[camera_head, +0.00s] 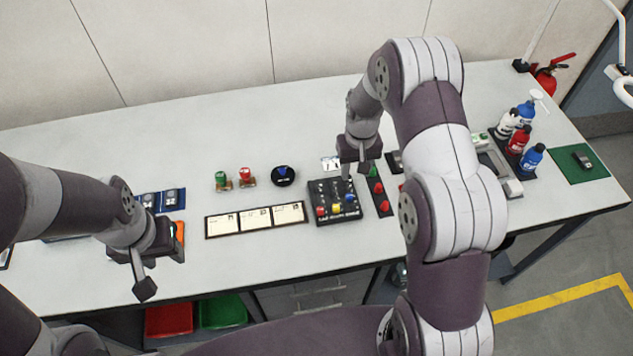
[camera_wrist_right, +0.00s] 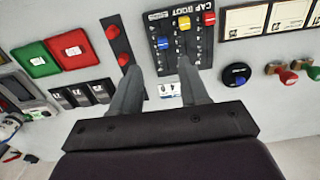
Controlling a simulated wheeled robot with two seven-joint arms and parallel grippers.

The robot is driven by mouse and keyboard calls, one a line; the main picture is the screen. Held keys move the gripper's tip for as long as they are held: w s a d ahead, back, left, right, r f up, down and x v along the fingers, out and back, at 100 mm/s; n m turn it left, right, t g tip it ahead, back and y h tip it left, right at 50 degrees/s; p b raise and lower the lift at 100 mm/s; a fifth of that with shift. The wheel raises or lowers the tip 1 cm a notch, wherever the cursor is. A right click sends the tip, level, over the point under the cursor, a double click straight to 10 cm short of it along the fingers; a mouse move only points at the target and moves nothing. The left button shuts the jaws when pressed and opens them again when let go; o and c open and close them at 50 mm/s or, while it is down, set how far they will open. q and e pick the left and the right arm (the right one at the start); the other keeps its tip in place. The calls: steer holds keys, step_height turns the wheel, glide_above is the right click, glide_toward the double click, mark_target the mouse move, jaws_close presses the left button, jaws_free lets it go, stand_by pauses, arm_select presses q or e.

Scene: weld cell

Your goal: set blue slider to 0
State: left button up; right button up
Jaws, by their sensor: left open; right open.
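The black slider panel (camera_head: 325,188) lies on the table and carries red, yellow and blue sliders. Its blue slider (camera_wrist_right: 163,43) sits on the panel's left track in the right wrist view, a little nearer my fingers than the yellow (camera_wrist_right: 184,22) and red (camera_wrist_right: 209,18) ones. The scale marks are too small to read surely. My right gripper (camera_wrist_right: 158,68) is open and empty above the panel's far edge, with the blue slider ahead between its finger lines. In the head view the right gripper (camera_head: 358,168) partly covers that edge. My left gripper (camera_head: 146,286) is open and empty at the front left.
A black strip with red knobs (camera_wrist_right: 118,45) lies beside the panel. Bottles (camera_head: 530,158) stand far right.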

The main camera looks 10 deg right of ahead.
steer(key=w, duration=0.1)
steer(key=p, duration=0.2)
glide_above(349, 196)
step_height(349, 196, down, 5)
steer(key=shift+s+r, duration=0.1)
steer(key=shift+r, duration=0.1)
steer(key=f, duration=0.2)
steer(key=f+p, duration=0.1)
steer(key=f, duration=0.1)
steer(key=f+p, duration=0.1)
steer(key=f, duration=0.1)
steer(key=shift+w+f, duration=0.2)
steer(key=shift+w, duration=0.05)
steer(key=shift+s+f, duration=0.1)
steer(key=shift+f, duration=0.3)
